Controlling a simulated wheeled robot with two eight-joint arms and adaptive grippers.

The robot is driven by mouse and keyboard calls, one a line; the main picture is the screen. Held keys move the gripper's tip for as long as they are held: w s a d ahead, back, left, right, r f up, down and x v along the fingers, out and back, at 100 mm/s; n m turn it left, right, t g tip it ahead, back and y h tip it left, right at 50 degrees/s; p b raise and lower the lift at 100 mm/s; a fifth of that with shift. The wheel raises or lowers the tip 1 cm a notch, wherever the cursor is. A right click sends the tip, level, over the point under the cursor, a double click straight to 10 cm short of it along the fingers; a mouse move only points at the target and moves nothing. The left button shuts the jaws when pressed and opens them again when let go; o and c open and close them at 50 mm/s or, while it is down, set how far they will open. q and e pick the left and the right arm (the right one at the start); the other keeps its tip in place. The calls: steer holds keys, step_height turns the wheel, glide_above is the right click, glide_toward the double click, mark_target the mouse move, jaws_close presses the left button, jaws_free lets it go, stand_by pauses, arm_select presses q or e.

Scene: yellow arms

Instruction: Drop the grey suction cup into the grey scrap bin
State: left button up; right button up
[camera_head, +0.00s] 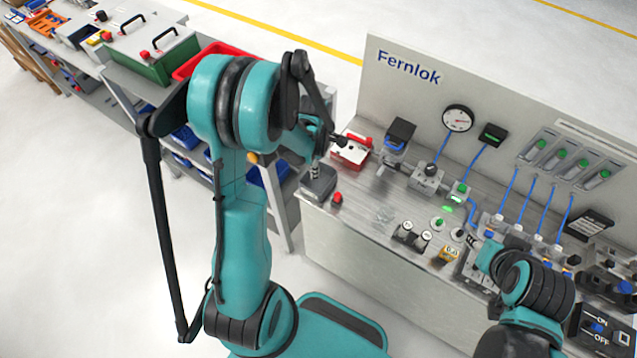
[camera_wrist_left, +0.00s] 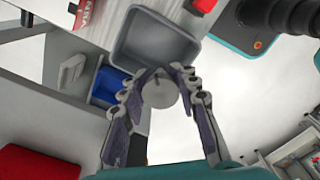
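The grey suction cup (camera_wrist_left: 160,92) is a round pale disc with a short stem, between the fingertips of my left gripper (camera_wrist_left: 164,72) in the left wrist view. The fingers are closed in on it. The grey scrap bin (camera_wrist_left: 152,44) lies just beyond the cup in that view; its visible inside looks empty. In the head view the bin (camera_head: 321,187) stands at the left end of the bench, with my left gripper (camera_head: 316,165) above it. My right gripper (camera_head: 477,244) is low over the bench's front; its fingers are too small to read.
A red-and-white box (camera_head: 351,151) and a red button (camera_head: 337,198) stand near the bin. Gauges, fittings and blue hoses fill the bench (camera_head: 376,256) to the right. A shelf with a red tray (camera_head: 206,60) and blue bins is at the left.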

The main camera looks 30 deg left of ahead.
arm_select(q)
steer(key=o, duration=0.4)
steer(key=shift+r, duration=0.1)
step_height(320, 180, up, 12)
steer(key=shift+f, duration=0.1)
stand_by(0.5)
steer(key=s+d+f+m+t+b, duration=0.2)
steer(key=s+d+m+b, duration=0.1)
steer(key=m, duration=0.5)
steer(key=s+d+f+m+t+b, duration=0.1)
steer(key=s+d+m+b, duration=0.3)
steer(key=m, duration=0.5)
steer(key=s+d+f+m+t+b, duration=0.2)
steer(key=s+d+m+t+b, duration=0.1)
steer(key=m+b, duration=0.3)
steer(key=shift+s+d+f+m+t, duration=0.2)
steer(key=shift+s+m+t, duration=0.1)
steer(key=shift+m, duration=0.3)
steer(key=shift+s+d+f+m+t, duration=0.15)
steer(key=shift+s+m+t, duration=0.15)
steer(key=shift+m, duration=0.3)
